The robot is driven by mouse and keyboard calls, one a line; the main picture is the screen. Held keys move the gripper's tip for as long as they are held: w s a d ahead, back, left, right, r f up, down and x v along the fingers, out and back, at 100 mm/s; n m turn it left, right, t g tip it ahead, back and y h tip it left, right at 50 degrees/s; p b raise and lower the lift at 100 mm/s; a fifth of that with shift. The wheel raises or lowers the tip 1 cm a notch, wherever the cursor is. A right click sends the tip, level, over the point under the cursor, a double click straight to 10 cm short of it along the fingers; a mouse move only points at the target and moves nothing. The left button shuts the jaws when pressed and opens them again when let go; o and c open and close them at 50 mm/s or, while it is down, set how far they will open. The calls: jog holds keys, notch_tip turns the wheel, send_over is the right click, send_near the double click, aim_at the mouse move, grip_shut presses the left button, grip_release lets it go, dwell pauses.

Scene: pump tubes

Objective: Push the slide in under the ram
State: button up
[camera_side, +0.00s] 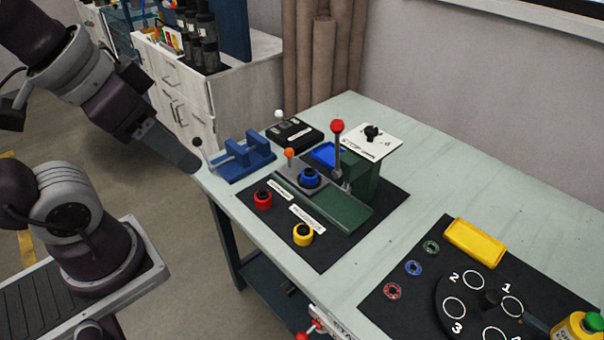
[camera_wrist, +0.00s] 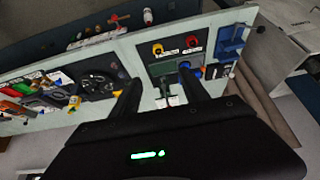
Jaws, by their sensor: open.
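The slide (camera_side: 289,176) is a grey plate with an orange knob (camera_side: 289,153) standing on it. A blue ring-shaped piece (camera_side: 309,177) with a dark centre sits on or against the slide, left of the ram. The ram belongs to a green press (camera_side: 361,178) with a red-knobbed lever (camera_side: 338,150); its lower end is hard to make out. A green bed (camera_side: 340,208) runs along its front. My gripper (camera_side: 194,168) is over the table's left edge, apart from the slide. In the wrist view my gripper (camera_wrist: 160,78) is open and empty, its fingers partly covering the press area.
A blue vise (camera_side: 240,160) stands near my gripper, left of the slide. Red (camera_side: 263,200) and yellow (camera_side: 303,234) pieces stand on the dark mat in front. A black box (camera_side: 294,132) and blue tray (camera_side: 326,154) lie behind. A numbered dial (camera_side: 480,302) is at right.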

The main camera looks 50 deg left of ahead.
jog(key=w+a+f+m+g+y, duration=0.1)
jog(key=w+a, duration=0.1)
jog(key=w, duration=0.5)
jog(key=w+a, duration=0.3)
jog(key=w, duration=0.4)
jog(key=m+h, duration=0.1)
send_near(286, 151)
jog(key=d+r, duration=0.2)
jog(key=d, duration=0.1)
jog(key=shift+h, duration=0.4)
jog(key=a+f, duration=0.1)
jog(key=f, duration=0.1)
jog(key=w+a+f, duration=0.1)
jog(key=f, duration=0.2)
jog(key=w+a+f, duration=0.1)
jog(key=f, duration=0.1)
jog(key=shift+w+a+f, duration=0.25)
jog(key=x, duration=0.7)
jog(key=shift+s, duration=0.1)
grip_shut()
